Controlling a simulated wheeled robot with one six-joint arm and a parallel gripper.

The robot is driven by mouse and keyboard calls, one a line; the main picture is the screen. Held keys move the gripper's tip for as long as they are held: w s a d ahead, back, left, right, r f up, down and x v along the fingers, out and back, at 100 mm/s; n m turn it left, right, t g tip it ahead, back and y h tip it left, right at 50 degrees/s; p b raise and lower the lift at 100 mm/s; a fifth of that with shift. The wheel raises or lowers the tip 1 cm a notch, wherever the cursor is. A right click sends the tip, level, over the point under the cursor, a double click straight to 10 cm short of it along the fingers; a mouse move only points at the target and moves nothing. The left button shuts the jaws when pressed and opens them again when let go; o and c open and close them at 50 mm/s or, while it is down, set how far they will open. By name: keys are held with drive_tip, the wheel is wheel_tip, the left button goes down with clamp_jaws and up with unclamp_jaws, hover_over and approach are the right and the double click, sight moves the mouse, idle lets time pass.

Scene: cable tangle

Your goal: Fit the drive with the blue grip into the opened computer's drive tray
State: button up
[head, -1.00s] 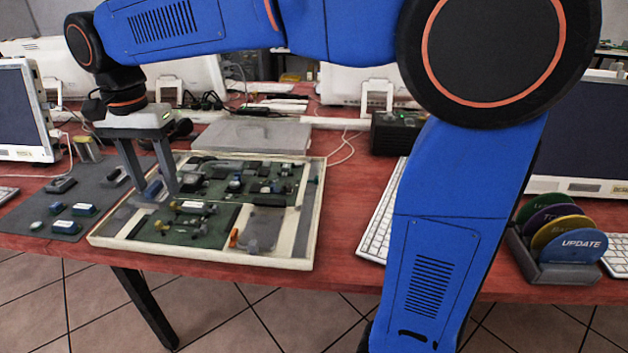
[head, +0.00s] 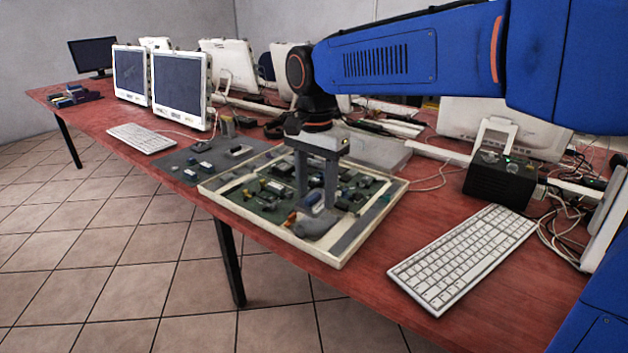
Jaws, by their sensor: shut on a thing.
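The opened computer (head: 345,256) lies flat on the red table as a shallow cream-rimmed case with green boards inside. My gripper (head: 316,202) points down over its front right part. Its jaws are shut on the blue grip (head: 312,199) of the drive, which has a pale label. A grey area (head: 317,227), seemingly the drive tray, lies directly beneath the grip. The fingers partly hide the grip. The drive's body cannot be told apart from the grey area, so I cannot tell whether it is above the tray or in it.
A dark mat (head: 190,160) with small parts lies left of the case. A flat grey panel (head: 375,150) lies behind it. A white keyboard (head: 465,258) and a black box (head: 500,180) stand to the right. Bare table lies between case and keyboard.

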drive_tip(key=shift+f, duration=1.9)
drive_tip(key=shift+f, duration=0.65)
drive_tip(key=o, duration=1.2)
wheel_tip(320, 180, up, 17)
drive_tip(key=shift+r, duration=0.2)
drive_tip(key=shift+r, duration=0.1)
wheel_tip(320, 180, up, 6)
hover_over(315, 208)
drive_tip(key=w, duration=0.3)
drive_tip(key=shift+d, duration=0.1)
